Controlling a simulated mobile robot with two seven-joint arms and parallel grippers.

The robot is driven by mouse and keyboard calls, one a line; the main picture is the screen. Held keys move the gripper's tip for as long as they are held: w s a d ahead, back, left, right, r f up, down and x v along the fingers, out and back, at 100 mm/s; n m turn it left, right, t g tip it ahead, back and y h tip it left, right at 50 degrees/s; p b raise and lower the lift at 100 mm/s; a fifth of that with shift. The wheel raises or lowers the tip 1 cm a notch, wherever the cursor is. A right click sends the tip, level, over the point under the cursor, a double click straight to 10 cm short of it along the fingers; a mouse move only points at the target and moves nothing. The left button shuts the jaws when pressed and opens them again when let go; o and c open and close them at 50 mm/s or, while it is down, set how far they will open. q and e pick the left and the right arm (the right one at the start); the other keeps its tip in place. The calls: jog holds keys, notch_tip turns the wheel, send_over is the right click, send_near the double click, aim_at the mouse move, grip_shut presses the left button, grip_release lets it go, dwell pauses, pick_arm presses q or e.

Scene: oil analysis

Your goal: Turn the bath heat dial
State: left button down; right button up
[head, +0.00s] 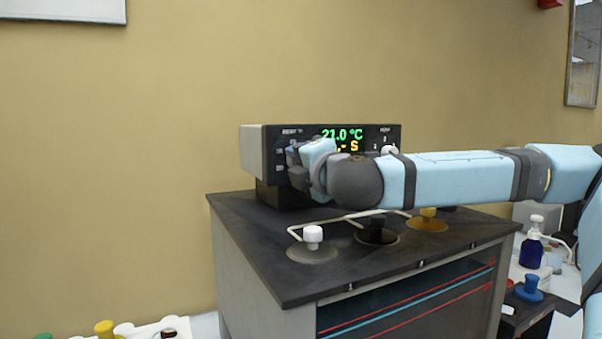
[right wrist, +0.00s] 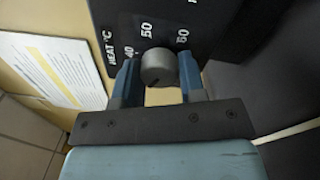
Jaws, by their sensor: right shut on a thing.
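The bath heat dial (right wrist: 158,66) is a grey round knob on a black panel, beside the label "HEAT °C" and the marks 40, 50 and 60. In the right wrist view my right gripper (right wrist: 156,74) has its two blue fingers on either side of the dial, shut on it. In the head view the same gripper (head: 298,165) is at the left part of the control box (head: 251,150) front, and the dial is hidden behind it. The green display (head: 342,134) reads 21.0 °C; the yellow line below is partly covered. My left gripper is not in view.
The box stands on the black bath top (head: 285,275), which has a white-knobbed lid (head: 313,236), a black-knobbed lid (head: 378,238) and a yellow-knobbed lid (head: 427,222). A blue bottle (head: 531,252) stands at the right. A yellow-capped item (head: 105,328) is at the lower left.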

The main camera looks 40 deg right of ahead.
jog(key=shift+r+m, duration=0.15)
jog(key=shift+m, duration=0.25)
jog(key=o, duration=0.9)
